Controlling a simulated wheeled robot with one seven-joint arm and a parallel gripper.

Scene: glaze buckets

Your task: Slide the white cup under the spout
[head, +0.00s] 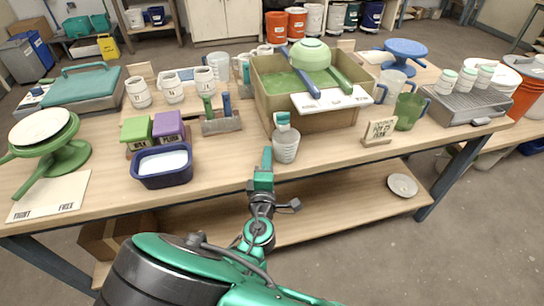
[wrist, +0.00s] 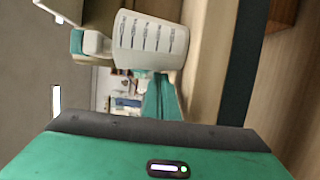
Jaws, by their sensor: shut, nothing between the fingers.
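The white cup (head: 285,147) stands upright near the table's front edge, in front of the tan tub. A small teal tap-like part (head: 282,118), which seems to be the spout, shows just above the cup's rim. I cannot tell whether the cup is directly below it or in front of it. My gripper (head: 266,158) is shut and empty, just left of the cup. In the wrist view the cup (wrist: 150,43), with dark printed lines, lies sideways beyond my fingertips (wrist: 160,85), close to or touching them. The teal part (wrist: 92,42) shows beside its rim.
The tan tub (head: 318,118) holds green glaze, with a green bowl (head: 310,54) over it. A wooden sign (head: 380,131) and green mug (head: 409,110) stand right. Bare tabletop flanks the cup.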

